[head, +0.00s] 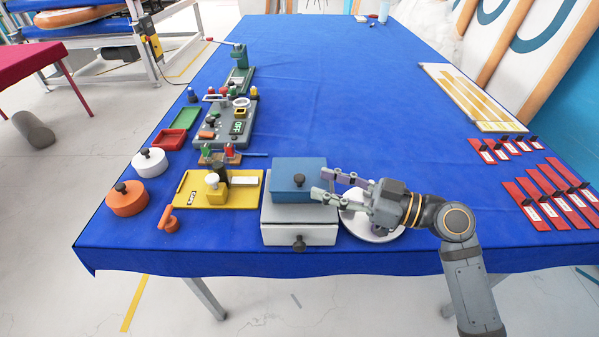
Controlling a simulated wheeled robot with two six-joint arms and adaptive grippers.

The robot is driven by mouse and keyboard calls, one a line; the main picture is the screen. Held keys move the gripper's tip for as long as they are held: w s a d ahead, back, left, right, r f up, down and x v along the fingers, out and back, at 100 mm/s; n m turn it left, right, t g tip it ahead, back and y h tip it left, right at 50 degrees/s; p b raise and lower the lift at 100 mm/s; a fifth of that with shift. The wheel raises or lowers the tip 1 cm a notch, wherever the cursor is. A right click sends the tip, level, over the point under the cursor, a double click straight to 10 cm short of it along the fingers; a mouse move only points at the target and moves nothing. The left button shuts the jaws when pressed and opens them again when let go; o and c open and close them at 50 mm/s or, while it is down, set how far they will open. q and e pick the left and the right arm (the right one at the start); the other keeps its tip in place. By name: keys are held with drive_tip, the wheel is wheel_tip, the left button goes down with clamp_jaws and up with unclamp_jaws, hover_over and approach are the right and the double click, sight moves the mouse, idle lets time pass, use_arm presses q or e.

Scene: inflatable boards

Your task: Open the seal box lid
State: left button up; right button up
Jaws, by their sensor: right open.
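The seal box (298,212) looks like a grey-white box near the table's front edge, with a blue lid (285,168) on top. The lid lies flat and looks closed. A dark knob (299,180) stands on the lid, and another dark knob (299,243) is on the box's front face. My right gripper (319,183) comes in from the right with its fingers spread and pointing left. Its fingertips are over or beside the lid's right edge, just right of the top knob, with nothing between them. I cannot tell their height. My left gripper is out of view.
A round white plate (388,235) lies under my right gripper. A yellow board (243,194) with fittings is left of the box. Orange (127,198) and white (149,162) round lidded pots stand further left. Red strips (520,206) lie at right. The table's middle (340,100) is clear.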

sight(300, 176)
drive_tip(key=p+x, duration=0.2)
drive_tip(key=x, duration=0.3)
drive_tip(key=shift+a+r, duration=0.2)
drive_tip(key=shift+w+a+f, duration=0.1)
drive_tip(key=shift+w+a, duration=0.1)
drive_tip(key=shift+a, duration=0.35)
drive_tip(key=shift+c, duration=0.4)
clamp_jaws()
